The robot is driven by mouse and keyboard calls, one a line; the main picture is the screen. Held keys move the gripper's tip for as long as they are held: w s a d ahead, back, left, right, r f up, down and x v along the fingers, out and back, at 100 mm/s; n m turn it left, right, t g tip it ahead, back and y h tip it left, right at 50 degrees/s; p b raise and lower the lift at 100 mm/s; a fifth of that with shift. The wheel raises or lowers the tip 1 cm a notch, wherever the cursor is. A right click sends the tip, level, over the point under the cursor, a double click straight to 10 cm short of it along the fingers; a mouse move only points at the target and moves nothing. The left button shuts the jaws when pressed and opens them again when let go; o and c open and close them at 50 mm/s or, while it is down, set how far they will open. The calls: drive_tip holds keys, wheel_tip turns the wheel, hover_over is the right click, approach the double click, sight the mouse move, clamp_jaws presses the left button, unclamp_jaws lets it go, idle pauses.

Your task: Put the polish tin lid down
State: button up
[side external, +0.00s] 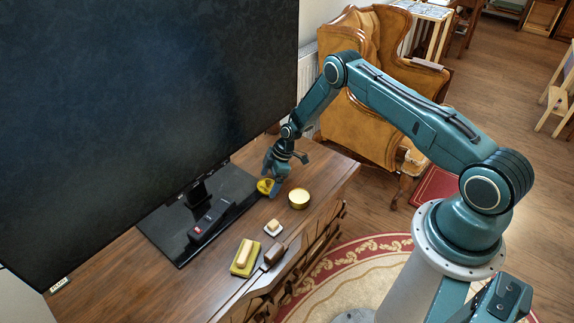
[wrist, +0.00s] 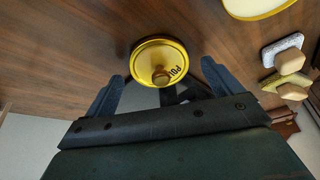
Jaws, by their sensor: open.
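The polish tin lid (wrist: 160,60) is a round yellow disc with a small knob and dark lettering. In the wrist view it shows just beyond and between the fingertips of my gripper (wrist: 162,71), which is open with space on both sides of the lid. In the side view the lid (side external: 265,186) is at the fingertips of my gripper (side external: 272,172), low over the wooden cabinet top; I cannot tell whether it touches the wood. The round yellow tin (side external: 299,199) stands to the right of the lid. It is partly cut off in the wrist view (wrist: 258,8).
A large black screen (side external: 150,110) stands on a dark base (side external: 175,245) left of my gripper, with a remote-like object (side external: 212,220) on it. A small block on a white pad (side external: 273,229), a brush on a yellow cloth (side external: 243,257) and a dark brush (side external: 275,252) lie nearer the front.

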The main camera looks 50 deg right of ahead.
drive_tip(key=shift+r, duration=0.1)
drive_tip(key=v, duration=1.2)
drive_tip(key=shift+r, duration=0.1)
idle(0.5)
drive_tip(key=s+a+r+m+h, duration=0.1)
drive_tip(key=s+a+r+m, duration=0.15)
drive_tip(key=r, duration=0.75)
drive_tip(key=s+a+r+m+t+h, duration=0.15)
drive_tip(key=s+r, duration=0.25)
drive_tip(key=r, duration=0.6)
drive_tip(key=s+a+r+m, duration=0.1)
drive_tip(key=s+a+r, duration=0.2)
drive_tip(key=r, duration=0.7)
drive_tip(key=s+a+r+m, duration=0.1)
drive_tip(key=s+r+m, duration=0.1)
drive_tip(key=s, duration=0.6)
drive_tip(key=s+a+r+m+t, duration=0.1)
drive_tip(key=s+a+r+m, duration=0.1)
drive_tip(key=s, duration=0.7)
drive_tip(key=s+a+r+m+h, duration=0.1)
drive_tip(key=s+r, duration=0.3)
drive_tip(key=s, duration=0.4)
drive_tip(key=shift+s+a+m+t, duration=0.3)
drive_tip(key=shift+m+t, duration=0.05)
drive_tip(key=shift+m, duration=0.25)
